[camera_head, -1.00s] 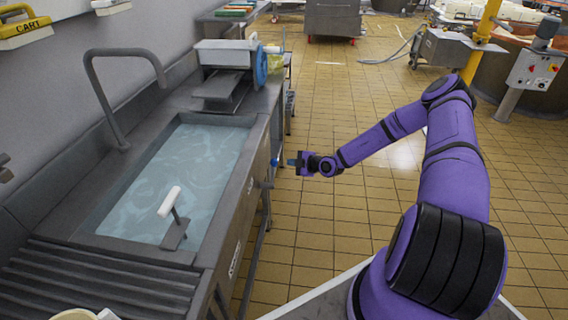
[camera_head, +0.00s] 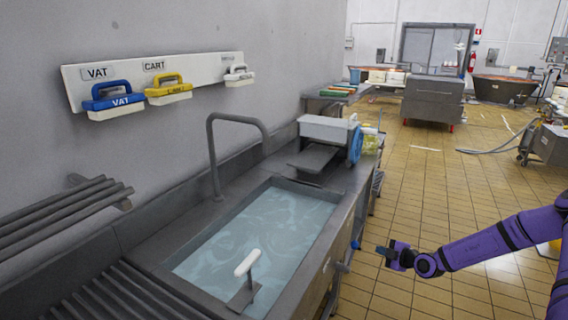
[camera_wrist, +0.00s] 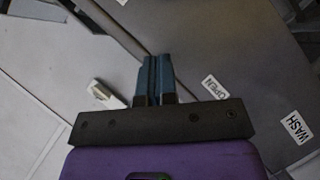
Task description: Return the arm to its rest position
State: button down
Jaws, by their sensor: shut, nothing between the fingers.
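My purple arm (camera_head: 490,242) reaches in from the right edge of the head view, its upper part cut off by the frame. My gripper (camera_head: 380,251) is at its left end, over the tiled floor just right of the sink counter's front. In the wrist view my gripper (camera_wrist: 158,62) is shut, its two blue fingers side by side with nothing between them. Beyond the fingers are grey panels with the labels OPEN (camera_wrist: 215,88) and WASH (camera_wrist: 295,127).
A sink (camera_head: 190,268) full of water stands left of my gripper, with a white-handled tool (camera_head: 247,263) at its near end. A wall rack (camera_head: 215,68) holds a blue, a yellow and a white brush. Tiled floor (camera_head: 425,175) is open beyond my arm.

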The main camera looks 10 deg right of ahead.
jog(key=s+a+r+n+g+y, duration=0.1)
jog(key=s+a+r+n+g, duration=0.3)
jog(key=r+n, duration=0.7)
jog(key=s+a+r+n+g, duration=0.25)
jog(key=a+r+n, duration=0.35)
jog(key=r+n, duration=0.4)
jog(key=s+a+r+n+g+y, duration=0.15)
jog(key=s+a+r+n, duration=0.3)
jog(key=r+n, duration=0.65)
jog(key=s+a+r+n+g+h, duration=0.1)
jog(key=s+a+r+n+h, duration=0.15)
jog(key=s+r+n, duration=0.4)
jog(key=s+a+r+n+h, duration=0.1)
jog(key=s+r+n+h, duration=0.2)
jog(key=s+r+n, duration=0.4)
jog(key=s+d+r+n+t+h, duration=0.1)
jog(key=s+n, duration=0.3)
jog(key=s, duration=0.4)
jog(key=s+d+r+n+t+h, duration=0.1)
jog(key=s+d+r+n+h, duration=0.1)
jog(key=s+n, duration=0.3)
jog(key=shift+s+d+r, duration=0.45)
jog(key=shift+s+r, duration=0.35)
jog(key=shift+s, duration=0.7)
